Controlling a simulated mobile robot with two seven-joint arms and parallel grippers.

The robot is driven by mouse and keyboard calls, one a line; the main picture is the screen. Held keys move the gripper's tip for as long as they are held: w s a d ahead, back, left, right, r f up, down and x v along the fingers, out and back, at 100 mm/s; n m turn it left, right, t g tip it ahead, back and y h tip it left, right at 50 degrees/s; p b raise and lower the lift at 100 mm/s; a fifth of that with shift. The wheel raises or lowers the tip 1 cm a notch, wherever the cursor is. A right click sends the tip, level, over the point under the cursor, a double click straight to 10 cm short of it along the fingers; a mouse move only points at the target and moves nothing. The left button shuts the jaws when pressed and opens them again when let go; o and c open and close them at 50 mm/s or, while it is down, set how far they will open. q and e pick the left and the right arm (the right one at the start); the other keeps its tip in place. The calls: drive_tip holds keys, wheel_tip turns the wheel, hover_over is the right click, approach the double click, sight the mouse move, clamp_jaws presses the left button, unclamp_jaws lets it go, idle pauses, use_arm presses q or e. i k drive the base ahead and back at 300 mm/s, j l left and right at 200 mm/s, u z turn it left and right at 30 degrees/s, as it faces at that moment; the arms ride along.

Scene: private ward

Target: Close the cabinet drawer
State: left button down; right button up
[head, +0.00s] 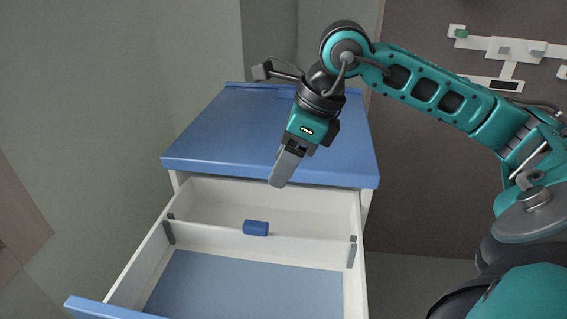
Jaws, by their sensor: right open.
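The cabinet (225,130) has a blue top and stands in the middle of the head view. Its white drawer (210,235) is pulled far out toward me. The drawer's blue front edge (100,308) shows at the lower left and is partly cut off by the frame. My right gripper (281,180) comes in from the right, points down and is open. It appears over the back of the drawer, near the front edge of the cabinet top. It holds nothing, and I cannot tell if it touches the cabinet. My left gripper is out of view.
A small blue cylinder (256,228) is in the drawer by a white divider (285,247). The front compartment has a bare blue bottom (245,285). A wall stands close on the left. A white panel with sockets (510,50) is on the dark wall at the right.

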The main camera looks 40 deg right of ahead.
sight(165, 278)
drive_tip(key=k+j, duration=0.8)
drive_tip(key=j, duration=0.1)
